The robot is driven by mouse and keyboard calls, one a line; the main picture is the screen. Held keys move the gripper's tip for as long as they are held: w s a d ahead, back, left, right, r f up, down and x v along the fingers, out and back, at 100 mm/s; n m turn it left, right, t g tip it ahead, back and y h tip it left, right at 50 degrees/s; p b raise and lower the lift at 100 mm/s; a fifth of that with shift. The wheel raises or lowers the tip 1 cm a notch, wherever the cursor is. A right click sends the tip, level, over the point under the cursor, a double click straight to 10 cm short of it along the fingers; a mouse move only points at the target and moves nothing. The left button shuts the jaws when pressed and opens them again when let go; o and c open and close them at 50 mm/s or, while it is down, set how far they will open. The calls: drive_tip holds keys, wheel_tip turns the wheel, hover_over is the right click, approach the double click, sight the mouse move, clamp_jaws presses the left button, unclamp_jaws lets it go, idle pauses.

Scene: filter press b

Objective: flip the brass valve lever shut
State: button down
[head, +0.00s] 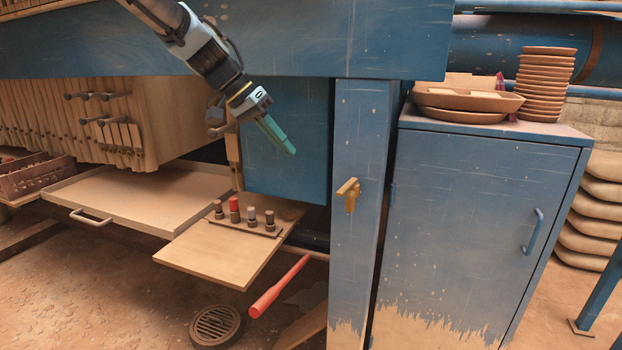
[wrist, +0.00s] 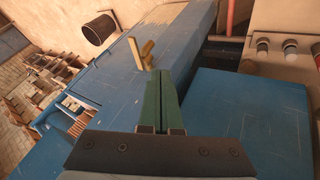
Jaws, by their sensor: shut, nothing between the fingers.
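The brass valve lever (head: 348,190) is mounted on the front of a blue upright post (head: 357,240), with its yellow handle hanging downward below a short cross piece. It also shows in the wrist view (wrist: 141,54), just beyond my fingertips. My gripper (head: 291,150) is up and to the left of the lever in the head view, apart from it. Its green fingers are shut together and hold nothing; they also show in the wrist view (wrist: 160,75).
A blue cabinet (head: 480,220) with stacked clay dishes stands right of the post. A blue beam (head: 300,40) runs above. Open space lies before the post.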

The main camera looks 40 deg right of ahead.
sight(347, 186)
drive_tip(key=s+d+f+p, duration=0.4)
drive_tip(key=s+d+f, duration=0.2)
drive_tip(key=f, duration=0.2)
drive_tip(key=shift+s+d, duration=0.2)
drive_tip(key=shift+d, duration=0.2)
